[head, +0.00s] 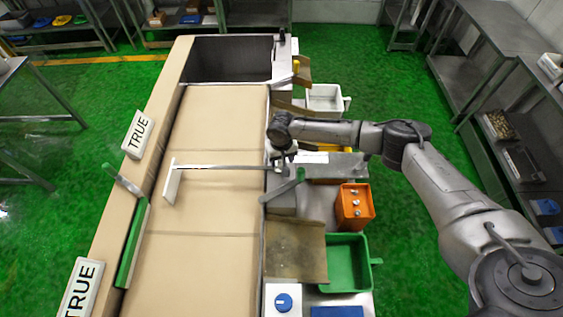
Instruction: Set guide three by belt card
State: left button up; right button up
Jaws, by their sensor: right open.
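The tan belt (210,212) runs up the middle of the head view. A white-faced guide (172,184) stands over it on a thin grey bar that reaches in from the right side. A green guide (131,245) lies along the left rail, with a green lever (122,180) above it. Two white cards reading TRUE stand on the left rail, one farther (138,134) and one nearer (82,288). My right gripper (280,163) is open at the right end of the grey bar; I cannot tell whether it touches it. My left gripper is out of view.
Right of the belt are an orange box (354,206), a green bin (364,263), a white bin (325,96), a brown chute (296,250) and a blue knob (284,302). Steel shelves line the right wall.

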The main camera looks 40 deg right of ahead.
jog(key=shift+f, duration=1.45)
grip_shut()
